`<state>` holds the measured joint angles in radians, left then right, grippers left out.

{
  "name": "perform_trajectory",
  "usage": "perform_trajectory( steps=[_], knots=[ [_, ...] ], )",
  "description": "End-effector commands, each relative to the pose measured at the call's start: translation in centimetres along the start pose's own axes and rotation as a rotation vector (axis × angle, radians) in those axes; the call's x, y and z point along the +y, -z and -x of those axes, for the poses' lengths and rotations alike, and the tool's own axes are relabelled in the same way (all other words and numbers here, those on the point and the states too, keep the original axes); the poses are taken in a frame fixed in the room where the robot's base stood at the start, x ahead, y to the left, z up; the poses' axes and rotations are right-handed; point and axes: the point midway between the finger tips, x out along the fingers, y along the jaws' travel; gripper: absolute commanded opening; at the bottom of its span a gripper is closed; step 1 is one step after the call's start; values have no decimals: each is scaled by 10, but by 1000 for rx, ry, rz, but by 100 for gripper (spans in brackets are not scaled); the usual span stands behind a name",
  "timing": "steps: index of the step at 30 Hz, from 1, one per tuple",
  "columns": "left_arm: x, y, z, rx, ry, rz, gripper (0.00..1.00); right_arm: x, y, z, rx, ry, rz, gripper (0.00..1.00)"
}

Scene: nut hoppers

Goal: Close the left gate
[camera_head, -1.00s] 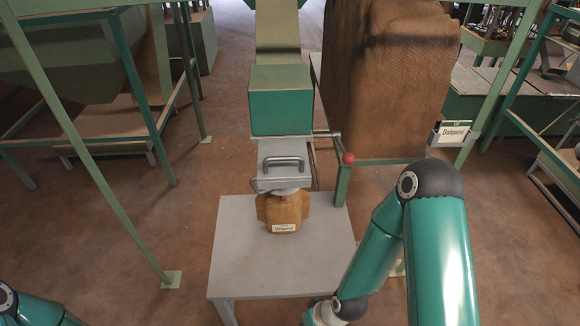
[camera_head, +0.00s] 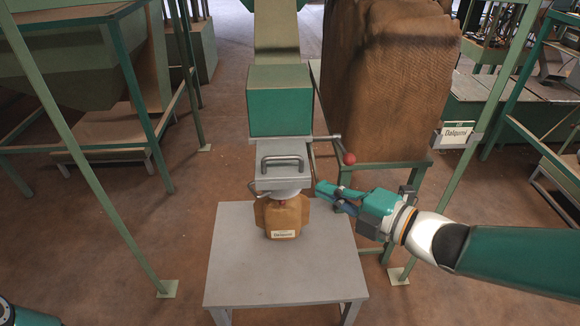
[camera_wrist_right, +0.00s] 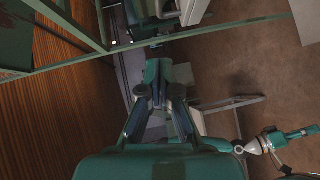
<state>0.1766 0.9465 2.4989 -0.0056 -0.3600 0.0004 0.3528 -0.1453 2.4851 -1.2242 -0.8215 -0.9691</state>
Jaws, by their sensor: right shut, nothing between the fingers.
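A green chute box (camera_head: 281,100) has a grey metal gate housing with a bar handle (camera_head: 282,161) under it. A rod with a red ball knob (camera_head: 349,158) sticks out at the housing's right side. I cannot tell from the picture whether this is the left gate or how far it is shut. My right gripper (camera_head: 320,187) is shut and empty, pointing left just right of the housing, below the knob. It also shows in the right wrist view (camera_wrist_right: 158,72). What looks like my left gripper (camera_wrist_right: 300,133) is small at the right wrist view's edge.
A brown labelled sack (camera_head: 283,214) sits under the spout on a grey table (camera_head: 235,270). A large brown sack (camera_head: 385,80) stands behind on a green stand. Green frame posts (camera_head: 110,200) stand on both sides. The table's front is clear.

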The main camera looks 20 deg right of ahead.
Motion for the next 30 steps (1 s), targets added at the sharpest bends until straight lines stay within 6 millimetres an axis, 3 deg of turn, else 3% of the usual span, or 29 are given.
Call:
perform_trajectory(
  steps=[15,21,30],
  knots=[
    [4,0,11,0,0,0,40,0,-4,-96,-1,6,-8,0],
    [7,0,19,0,0,0,40,-1,-22,-112,-2,6,-8,0],
    [7,0,20,0,0,0,40,-2,-29,-118,-2,4,-7,0]
  ],
)
